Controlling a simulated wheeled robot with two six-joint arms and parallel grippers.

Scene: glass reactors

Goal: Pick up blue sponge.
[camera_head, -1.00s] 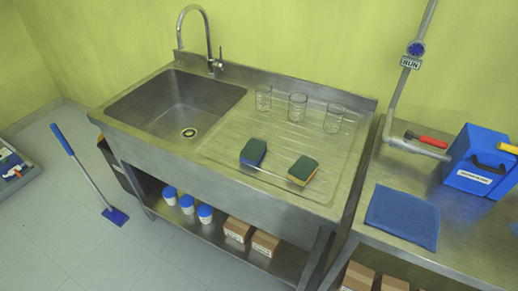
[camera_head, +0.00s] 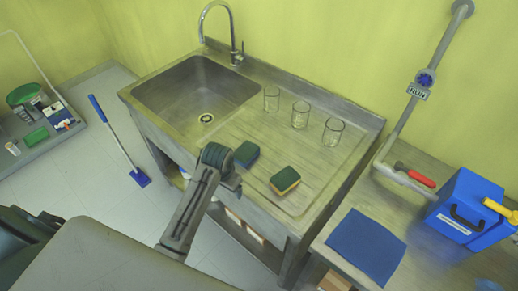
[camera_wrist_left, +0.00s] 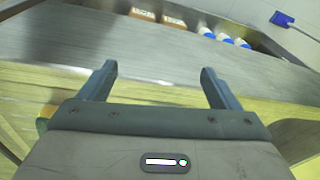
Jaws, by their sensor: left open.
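The blue sponge (camera_head: 247,153), with a dark green top and a blue side, lies on the sink's ribbed drainboard, left of a yellow-sided green sponge (camera_head: 286,180). My left gripper (camera_head: 232,183) is at the drainboard's front edge, just in front of the blue sponge and apart from it. In the left wrist view its two fingers (camera_wrist_left: 158,75) are spread and empty, over the counter's front edge. The blue sponge cannot be made out in that view; a bit of yellow and green shows at its left edge. My right gripper is not in view.
Three glass beakers (camera_head: 300,115) stand in a row behind the sponges. The sink basin (camera_head: 195,95) is to the left. A blue cloth (camera_head: 367,246) and a blue case (camera_head: 465,218) are on the right bench. Boxes (camera_wrist_left: 152,17) and blue-lidded jars sit on the lower shelf.

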